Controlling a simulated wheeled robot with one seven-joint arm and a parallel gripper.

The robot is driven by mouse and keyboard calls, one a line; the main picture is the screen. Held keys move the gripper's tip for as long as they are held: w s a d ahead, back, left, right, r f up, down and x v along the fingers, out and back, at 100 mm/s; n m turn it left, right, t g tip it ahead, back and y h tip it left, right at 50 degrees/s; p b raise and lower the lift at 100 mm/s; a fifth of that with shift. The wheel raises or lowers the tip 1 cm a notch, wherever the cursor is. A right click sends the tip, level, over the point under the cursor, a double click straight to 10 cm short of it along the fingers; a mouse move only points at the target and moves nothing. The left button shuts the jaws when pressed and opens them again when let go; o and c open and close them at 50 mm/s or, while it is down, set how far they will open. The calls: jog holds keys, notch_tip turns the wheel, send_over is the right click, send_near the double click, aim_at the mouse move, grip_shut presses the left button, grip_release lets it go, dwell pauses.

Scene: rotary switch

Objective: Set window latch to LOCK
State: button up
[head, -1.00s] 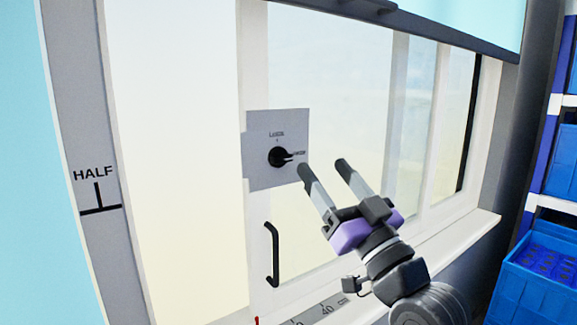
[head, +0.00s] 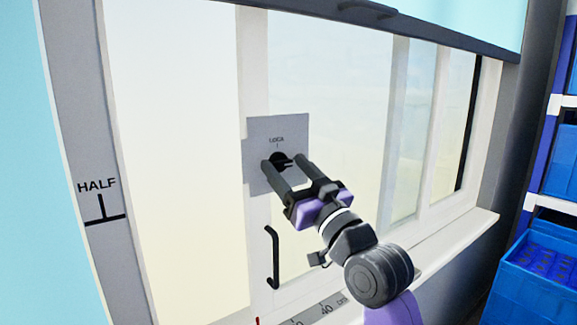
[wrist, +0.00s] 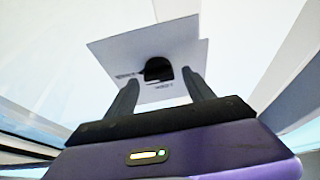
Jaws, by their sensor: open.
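The window latch is a black rotary knob (head: 279,157) on a grey square plate (head: 262,130) fixed to the window frame. A LOCK label and tick sit above the knob. Its pointer points to the right, toward a second label that my finger covers in the head view. My gripper (head: 283,162) is open, its two fingers on either side of the knob in the head view. In the wrist view the knob (wrist: 158,69) shows just beyond and between the fingertips (wrist: 160,77), and I cannot tell whether they touch it.
A black pull handle (head: 272,257) is on the frame below the plate. A scale marked in cm (head: 325,308) runs along the sill. A dark-edged blind (head: 400,22) hangs above. Blue crates (head: 540,275) stand on shelving at the right.

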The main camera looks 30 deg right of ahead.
grip_shut()
